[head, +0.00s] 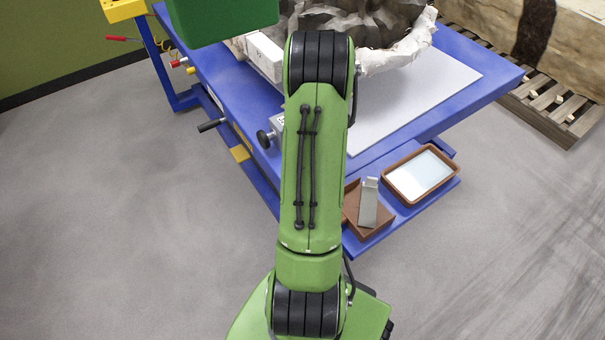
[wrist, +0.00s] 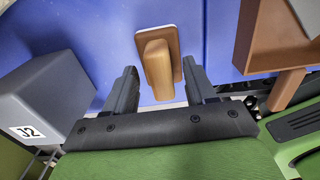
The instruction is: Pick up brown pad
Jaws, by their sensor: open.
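The brown pad (wrist: 158,64) shows in the wrist view as a flat brown plate with a pale edge and a lighter tan block, like a handle, on it. It lies against the blue bench surface. My gripper (wrist: 160,78) is open, with its two dark fingers on either side of the tan block. The right finger looks very close to the plate; I cannot tell whether they touch. In the head view my green arm hides both the gripper and the pad.
A grey box (wrist: 45,100) with a label stands left of the gripper in the wrist view. A brown open holder (head: 378,215) with a grey block (head: 369,203) and a brown-rimmed tray (head: 391,182) sit on the blue bench's (head: 488,77) lower shelf. A large fossil (head: 385,18) lies on top.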

